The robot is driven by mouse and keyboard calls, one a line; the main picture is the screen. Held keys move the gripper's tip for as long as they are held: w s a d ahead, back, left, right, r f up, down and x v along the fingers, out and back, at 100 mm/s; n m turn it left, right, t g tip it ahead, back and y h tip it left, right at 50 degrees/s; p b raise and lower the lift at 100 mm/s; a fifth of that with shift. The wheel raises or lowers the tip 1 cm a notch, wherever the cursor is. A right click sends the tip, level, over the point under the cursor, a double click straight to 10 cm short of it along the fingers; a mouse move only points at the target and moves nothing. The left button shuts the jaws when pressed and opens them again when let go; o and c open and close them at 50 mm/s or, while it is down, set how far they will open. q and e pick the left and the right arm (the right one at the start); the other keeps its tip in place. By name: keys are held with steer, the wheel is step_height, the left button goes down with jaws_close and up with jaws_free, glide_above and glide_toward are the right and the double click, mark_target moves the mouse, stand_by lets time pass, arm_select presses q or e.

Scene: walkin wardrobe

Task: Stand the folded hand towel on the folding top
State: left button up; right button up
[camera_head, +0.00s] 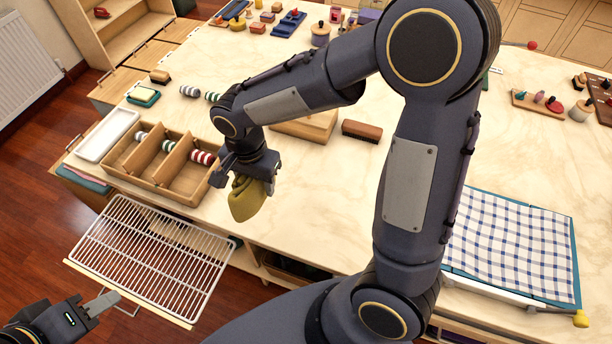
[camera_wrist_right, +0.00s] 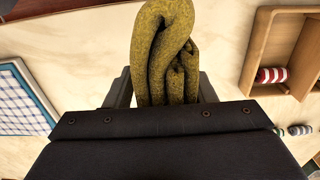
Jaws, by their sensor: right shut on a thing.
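The folded hand towel (camera_head: 247,200) is olive yellow. My right gripper (camera_head: 246,178) is shut on it and holds it near the front edge of the pale marbled folding top (camera_head: 300,193), just right of a wooden divided box. In the right wrist view the towel (camera_wrist_right: 164,50) shows as thick folded loops rising between the fingers (camera_wrist_right: 160,92). I cannot tell whether its lower end touches the top. My left gripper (camera_head: 101,304) is low at the bottom left, beside a white wire rack; its finger opening is not clear.
The wooden box (camera_head: 172,187) holds striped rolls. A white tray (camera_head: 106,136) lies left of it. The wire rack (camera_head: 150,255) juts out in front. A wooden box (camera_head: 305,126) and brown brush (camera_head: 362,130) lie behind; a checked cloth (camera_head: 510,245) lies right.

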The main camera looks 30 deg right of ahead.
steer(key=d+f, duration=0.1)
steer(key=d, duration=0.1)
steer(key=w+d+f+p, duration=0.1)
steer(key=d, duration=0.1)
steer(key=w+d, duration=0.1)
steer(key=d, duration=0.1)
steer(key=shift+w+d+f+p, duration=0.2)
steer(key=shift+d+f+p, duration=0.1)
steer(key=shift+f, duration=0.1)
steer(key=d+f, duration=0.1)
steer(key=f, duration=0.1)
steer(key=w+d+f, duration=0.1)
steer(key=f, duration=0.2)
steer(key=d+f+p, duration=0.1)
steer(key=d+f, duration=0.1)
steer(key=f, duration=0.1)
steer(key=shift+w+f, duration=0.25)
steer(key=shift+w, duration=0.1)
steer(key=shift+f, duration=0.25)
steer(key=shift+a, duration=0.1)
steer(key=shift+f, duration=0.15)
steer(key=o, duration=1.2)
